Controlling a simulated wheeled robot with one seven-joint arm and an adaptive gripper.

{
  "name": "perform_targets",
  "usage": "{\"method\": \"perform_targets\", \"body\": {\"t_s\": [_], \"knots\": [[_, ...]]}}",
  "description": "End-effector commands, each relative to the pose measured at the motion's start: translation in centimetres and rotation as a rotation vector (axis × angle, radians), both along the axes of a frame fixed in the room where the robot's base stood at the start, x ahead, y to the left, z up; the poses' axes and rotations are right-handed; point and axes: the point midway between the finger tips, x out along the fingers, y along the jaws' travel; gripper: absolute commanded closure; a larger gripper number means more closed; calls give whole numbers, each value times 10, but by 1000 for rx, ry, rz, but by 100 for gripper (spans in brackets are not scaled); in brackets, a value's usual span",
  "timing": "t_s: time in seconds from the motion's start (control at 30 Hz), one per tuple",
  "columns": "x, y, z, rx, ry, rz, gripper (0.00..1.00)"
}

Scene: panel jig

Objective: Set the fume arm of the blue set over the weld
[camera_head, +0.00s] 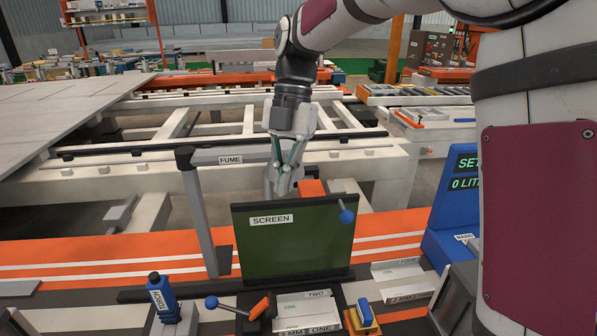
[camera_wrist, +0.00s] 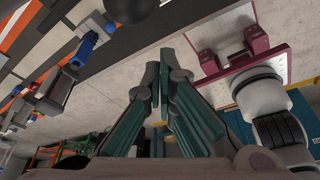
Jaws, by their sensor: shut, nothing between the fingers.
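The fume arm (camera_head: 230,159) is a grey bar labelled FUME, reaching right from the top of an upright grey post (camera_head: 198,215). My gripper (camera_head: 284,190) points down at the bar's right end, behind the screen's top edge. Its fingers are together and empty; they also show in the wrist view (camera_wrist: 162,62). I cannot tell whether it touches the bar, whose far end is partly hidden. The dark green screen (camera_head: 295,245), labelled SCREEN, stands upright with a blue ball knob (camera_head: 347,217). It hides whatever lies directly behind it. The weld cannot be made out.
A blue torch (camera_head: 162,298) stands at front left. A blue console (camera_head: 455,215) stands right. An orange block (camera_head: 311,188) shows behind the screen. White frames fill the back.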

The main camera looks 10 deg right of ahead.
Motion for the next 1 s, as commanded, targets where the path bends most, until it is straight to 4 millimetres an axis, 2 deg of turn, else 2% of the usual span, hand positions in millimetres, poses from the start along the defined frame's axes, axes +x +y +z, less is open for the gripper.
{"method": "perform_targets", "body": {"t_s": [0.03, 0.53, 0.73, 1.0], "knots": [[0, 5, 2, 2, 0, 1, 100], [24, -3, 80, 3, 4, 2, 100], [27, -3, 93, 3, 5, 3, 100], [26, -4, 95, 3, 7, 4, 100]]}}
